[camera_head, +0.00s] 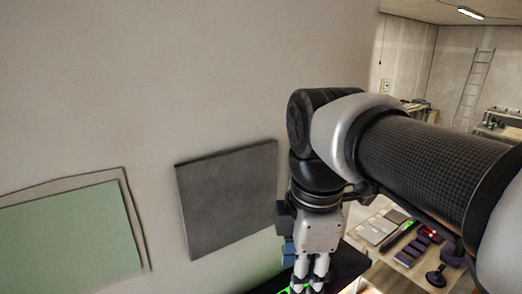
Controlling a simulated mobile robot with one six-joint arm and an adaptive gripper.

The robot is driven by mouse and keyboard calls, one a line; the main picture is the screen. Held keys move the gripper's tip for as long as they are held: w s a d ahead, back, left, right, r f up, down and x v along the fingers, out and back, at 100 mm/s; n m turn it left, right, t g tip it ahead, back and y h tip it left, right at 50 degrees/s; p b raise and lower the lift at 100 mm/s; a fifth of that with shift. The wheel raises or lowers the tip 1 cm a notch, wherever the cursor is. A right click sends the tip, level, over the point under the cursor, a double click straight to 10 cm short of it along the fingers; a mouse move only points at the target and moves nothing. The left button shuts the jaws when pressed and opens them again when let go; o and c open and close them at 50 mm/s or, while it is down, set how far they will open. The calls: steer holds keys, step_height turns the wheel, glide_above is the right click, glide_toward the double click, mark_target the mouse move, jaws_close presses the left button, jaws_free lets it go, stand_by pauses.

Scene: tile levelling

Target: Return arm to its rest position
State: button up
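My arm reaches in from the right and bends down at its wrist in front of the wall. My gripper (309,285) hangs at the bottom edge of the view, pointing down over a dark surface. Its fingertips are partly cut off by the frame edge, so I cannot tell whether it is open or shut. No held thing is clearly visible. A dark grey square tile (228,198) is on the wall left of the gripper. A pale green tile (70,240) is on the wall at far left, within a darker outlined patch.
A table (375,271) on the right bears several tools and flat pieces, partly behind my arm. A ladder (474,88) leans on the far wall, near another workbench (497,130). The wall (150,80) above the tiles is bare. Green lit marks show near the gripper.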

steer(key=s+d+f+m+t, duration=0.4)
steer(key=s+d+f+m, duration=0.45)
steer(key=m, duration=1.05)
step_height(320, 180, down, 29)
steer(key=s+b, duration=0.2)
steer(key=b, duration=2.5)
steer(key=shift+s+a+f+g+b, duration=0.15)
steer(key=shift+s+a+g+b, duration=0.2)
steer(key=shift+a+g+b, duration=0.1)
